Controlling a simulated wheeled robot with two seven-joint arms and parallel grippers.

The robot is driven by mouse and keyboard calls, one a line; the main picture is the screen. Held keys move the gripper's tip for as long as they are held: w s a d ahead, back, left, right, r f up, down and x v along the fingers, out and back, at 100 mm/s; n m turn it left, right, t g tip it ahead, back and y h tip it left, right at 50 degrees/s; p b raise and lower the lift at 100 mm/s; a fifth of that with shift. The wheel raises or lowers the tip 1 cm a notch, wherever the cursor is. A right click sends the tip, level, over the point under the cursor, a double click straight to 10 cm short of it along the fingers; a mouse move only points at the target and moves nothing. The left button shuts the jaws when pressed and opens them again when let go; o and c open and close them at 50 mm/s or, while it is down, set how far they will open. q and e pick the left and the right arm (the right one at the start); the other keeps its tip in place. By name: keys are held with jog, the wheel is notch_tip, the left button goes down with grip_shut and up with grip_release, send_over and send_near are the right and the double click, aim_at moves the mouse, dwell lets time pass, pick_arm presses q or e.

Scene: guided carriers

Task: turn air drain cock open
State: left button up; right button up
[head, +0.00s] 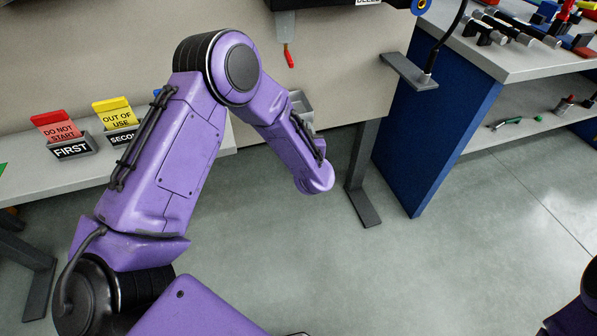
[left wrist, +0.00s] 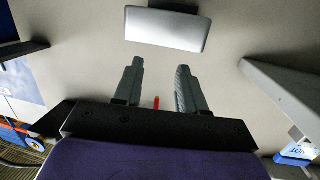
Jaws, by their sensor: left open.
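The red handle (head: 290,58) of the drain cock hangs straight down from a grey fitting (head: 285,25) under a black unit in the head view. In the left wrist view a short piece of the red handle (left wrist: 156,102) shows in the gap between my fingers, just past the palm edge. My left gripper (left wrist: 158,75) is open, its two grey fingers apart on either side of that red piece in the picture. I cannot tell the depth between them, and no contact shows. My right gripper is out of view.
Signs stand on a low shelf (head: 60,178) at left. A blue bench (head: 440,120) with a grey bracket (head: 409,72) is at right.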

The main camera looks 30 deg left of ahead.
pick_arm(q)
jog(key=s+d+f+m+h+b, duration=0.1)
jog(key=s+f+h+b, duration=0.1)
jog(key=f, duration=0.8)
jog(key=shift+s+f+b, duration=0.4)
jog(key=shift+s+b, duration=0.25)
jog(key=shift+b, duration=0.55)
jog(key=shift+d, duration=0.1)
